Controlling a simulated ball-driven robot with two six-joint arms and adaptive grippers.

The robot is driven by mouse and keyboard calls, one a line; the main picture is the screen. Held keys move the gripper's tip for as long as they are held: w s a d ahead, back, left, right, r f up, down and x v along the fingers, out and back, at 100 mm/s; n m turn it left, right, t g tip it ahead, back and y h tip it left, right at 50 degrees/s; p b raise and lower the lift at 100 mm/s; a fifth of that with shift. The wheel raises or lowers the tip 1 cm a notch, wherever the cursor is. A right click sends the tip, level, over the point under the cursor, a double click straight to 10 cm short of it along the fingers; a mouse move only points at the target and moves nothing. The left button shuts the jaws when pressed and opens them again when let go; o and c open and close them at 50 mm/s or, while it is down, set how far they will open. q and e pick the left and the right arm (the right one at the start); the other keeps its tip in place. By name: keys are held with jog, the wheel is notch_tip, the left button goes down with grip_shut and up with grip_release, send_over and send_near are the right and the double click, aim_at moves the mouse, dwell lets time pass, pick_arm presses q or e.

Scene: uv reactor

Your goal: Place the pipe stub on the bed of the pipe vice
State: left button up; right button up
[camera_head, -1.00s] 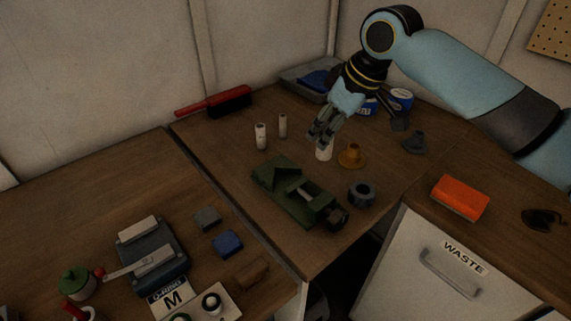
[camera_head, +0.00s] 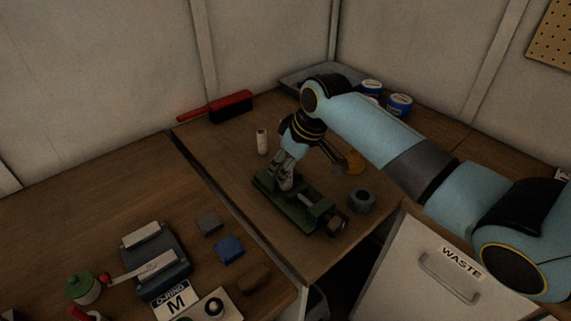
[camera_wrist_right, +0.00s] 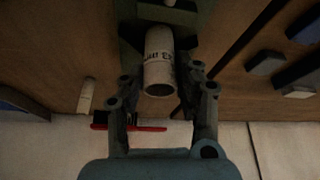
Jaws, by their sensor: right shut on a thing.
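The pipe stub is a white tube with dark lettering. In the wrist view the pipe stub (camera_wrist_right: 159,62) sits between the fingers of my right gripper (camera_wrist_right: 160,88), which is shut on it. The green pipe vice (camera_head: 300,209) lies on the corner bench, and in the wrist view its green body (camera_wrist_right: 130,32) shows behind the stub. In the head view my right gripper (camera_head: 281,181) is over the far left end of the vice and hides the stub. I cannot tell whether the stub touches the bed. My left gripper is not in view.
A white cylinder (camera_head: 262,142) stands behind the vice. A grey ring (camera_head: 361,201) and an orange-brown flanged piece (camera_head: 355,162) are to its right. A red brush (camera_head: 230,105) lies at the back. The bench left of the vice is clear.

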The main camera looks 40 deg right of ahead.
jog(key=o, duration=1)
jog(key=shift+f, duration=0.1)
jog(key=shift+c, duration=0.2)
jog(key=v, duration=1.2)
